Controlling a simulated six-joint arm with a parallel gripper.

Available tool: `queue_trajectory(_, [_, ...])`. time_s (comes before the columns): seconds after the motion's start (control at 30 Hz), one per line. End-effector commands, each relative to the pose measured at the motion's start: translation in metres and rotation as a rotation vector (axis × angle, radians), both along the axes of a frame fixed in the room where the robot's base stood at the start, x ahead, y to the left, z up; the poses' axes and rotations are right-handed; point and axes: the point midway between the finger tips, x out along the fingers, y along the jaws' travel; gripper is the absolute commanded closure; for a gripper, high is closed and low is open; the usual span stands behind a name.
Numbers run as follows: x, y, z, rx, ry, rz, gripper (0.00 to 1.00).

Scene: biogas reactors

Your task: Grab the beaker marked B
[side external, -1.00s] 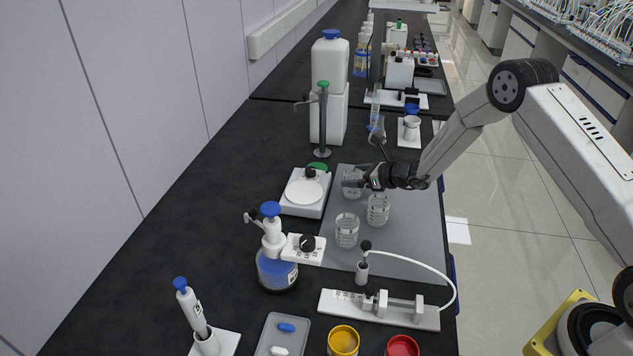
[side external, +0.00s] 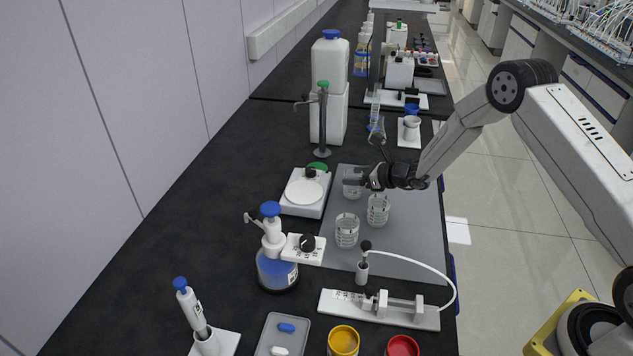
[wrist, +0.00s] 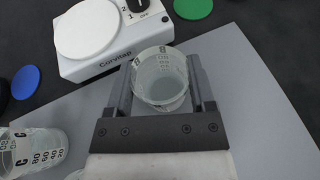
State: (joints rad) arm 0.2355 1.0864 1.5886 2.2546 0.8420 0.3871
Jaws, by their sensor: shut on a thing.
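My gripper (wrist: 160,78) is shut on a clear glass beaker (wrist: 161,88), with one finger on each side of it. In the side view the held beaker (side external: 352,190) is at the back of the grey mat, partly hidden by my gripper (side external: 362,182). Another glass beaker, marked C (wrist: 38,150), is at the lower left of the wrist view. In the side view two beakers, a left one (side external: 347,232) and a right one (side external: 378,211), stand nearer on the mat.
A blue-capped dispenser bottle (side external: 275,265) and a white device with a curved tube (side external: 380,308) are nearer.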

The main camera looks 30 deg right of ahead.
Motion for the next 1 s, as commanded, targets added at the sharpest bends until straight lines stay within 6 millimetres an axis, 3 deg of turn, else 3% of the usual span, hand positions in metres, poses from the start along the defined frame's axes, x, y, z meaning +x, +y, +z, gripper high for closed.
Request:
queue_trajectory(0.33, [0.001,0.000,0.008,0.000,-0.002,0.000,1.00])
queue_trajectory(0.6, [-0.001,0.000,0.034,-0.001,-0.003,0.001,1.00])
queue_trajectory(1.0, [-0.040,0.002,0.080,-0.001,-0.003,-0.001,1.00])
